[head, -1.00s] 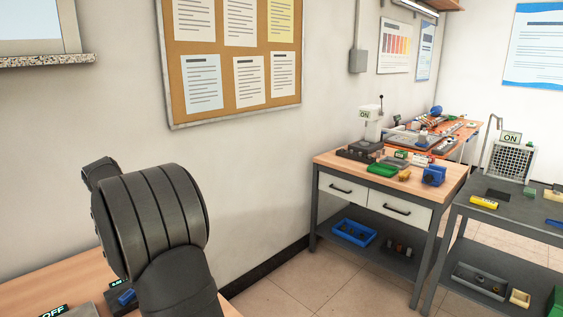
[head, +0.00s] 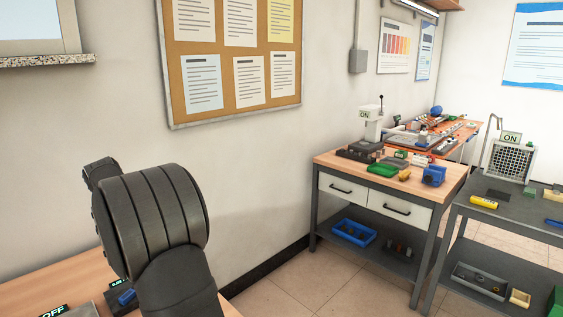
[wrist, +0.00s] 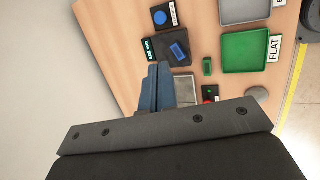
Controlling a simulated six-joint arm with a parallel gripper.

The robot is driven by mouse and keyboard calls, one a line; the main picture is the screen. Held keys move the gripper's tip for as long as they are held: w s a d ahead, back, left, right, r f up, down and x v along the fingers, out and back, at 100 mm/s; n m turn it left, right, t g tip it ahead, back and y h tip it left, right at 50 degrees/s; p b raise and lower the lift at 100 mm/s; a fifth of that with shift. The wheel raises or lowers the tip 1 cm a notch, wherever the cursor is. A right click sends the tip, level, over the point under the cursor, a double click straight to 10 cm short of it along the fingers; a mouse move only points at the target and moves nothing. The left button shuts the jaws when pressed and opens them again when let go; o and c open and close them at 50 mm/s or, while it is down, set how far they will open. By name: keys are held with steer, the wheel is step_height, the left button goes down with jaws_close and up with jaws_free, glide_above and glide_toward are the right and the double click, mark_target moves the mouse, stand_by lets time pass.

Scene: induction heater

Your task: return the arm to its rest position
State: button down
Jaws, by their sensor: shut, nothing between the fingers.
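My gripper (wrist: 157,88) shows in the wrist view, with its blue-grey fingers close together and nothing between them. It is above the wooden bench (wrist: 110,55), apart from the things on it. In the head view, my dark arm stands at the lower left over the same kind of wooden top (head: 45,292), and the gripper's fingers are hidden there. A dark device with a green display and a blue part (wrist: 178,50) lies just beyond the fingertips in the wrist view.
A green tray (wrist: 245,50) marked FLAT and a grey tray (wrist: 245,10) lie on the bench. A small green block (wrist: 207,67) is nearby. The wall is close behind my arm. A drawer bench (head: 375,190) and a grey table (head: 510,215) stand to the right, with floor between.

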steer(key=shift+v, duration=1.8)
steer(key=c, duration=0.9)
jaws_free()
steer(key=shift+c, duration=0.2)
steer(key=o, duration=0.4)
steer(key=shift+d+f, duration=0.1)
steer(key=shift+d, duration=0.2)
steer(key=o, duration=0.5)
steer(key=d+g+y, duration=0.2)
steer(key=d, duration=0.1)
steer(key=shift+s, duration=0.1)
steer(key=shift+o, duration=0.2)
step_height(320, 180, down, 9)
steer(key=a+g+y, duration=0.1)
steer(key=a, duration=0.1)
steer(key=shift+w+a+n, duration=0.3)
steer(key=shift+a+n, duration=0.1)
steer(key=shift+r, duration=0.25)
